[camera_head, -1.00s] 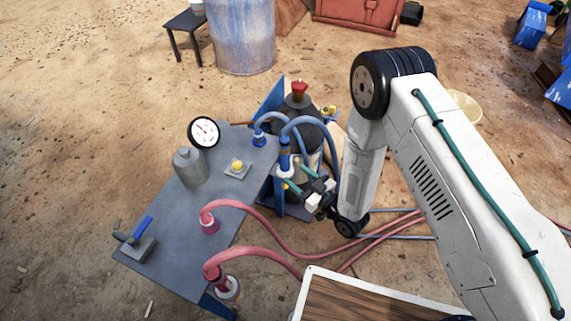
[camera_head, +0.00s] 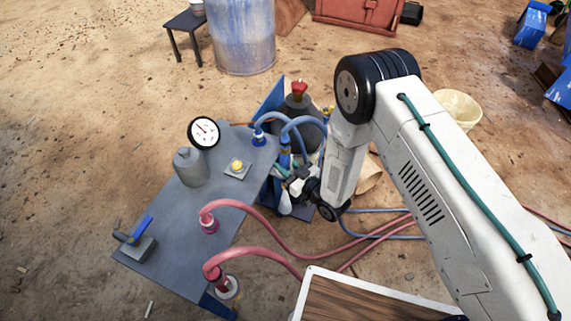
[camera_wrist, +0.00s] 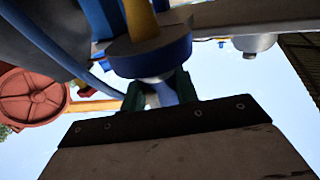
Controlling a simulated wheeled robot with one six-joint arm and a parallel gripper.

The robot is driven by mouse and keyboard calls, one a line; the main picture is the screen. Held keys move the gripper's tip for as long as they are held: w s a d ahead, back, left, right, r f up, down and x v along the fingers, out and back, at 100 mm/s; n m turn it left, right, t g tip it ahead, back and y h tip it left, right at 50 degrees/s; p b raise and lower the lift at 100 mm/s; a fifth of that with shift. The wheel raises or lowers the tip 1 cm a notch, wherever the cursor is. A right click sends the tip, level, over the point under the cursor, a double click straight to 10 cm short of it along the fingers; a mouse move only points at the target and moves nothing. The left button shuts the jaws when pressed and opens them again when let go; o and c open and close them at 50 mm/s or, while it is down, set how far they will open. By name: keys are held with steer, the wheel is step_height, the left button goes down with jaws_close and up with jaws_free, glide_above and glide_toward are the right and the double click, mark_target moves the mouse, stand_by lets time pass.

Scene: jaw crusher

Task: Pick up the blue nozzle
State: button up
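The blue nozzle (camera_head: 284,158) stands upright at the right edge of the grey table, with a blue hose curving from its top. My gripper (camera_head: 290,178) is at its lower part, in front of it and partly hiding it. In the wrist view the blue nozzle (camera_wrist: 152,52) shows as a wide blue collar just beyond the fingers. My gripper's green fingertips (camera_wrist: 160,92) stand apart, with a pale and blue piece seen between them. Whether they touch it is not clear.
The grey table (camera_head: 180,235) carries a pressure gauge (camera_head: 204,132), a grey bottle (camera_head: 190,167), a yellow button (camera_head: 237,166) and pink hoses (camera_head: 250,225). A dark cylinder with a red top (camera_head: 299,88) stands close behind the nozzle. Blue hoses arch close above my gripper.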

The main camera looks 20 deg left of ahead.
steer(key=shift+r, duration=0.15)
step_height(320, 180, up, 32)
steer(key=shift+f, duration=0.2)
stand_by(1.7)
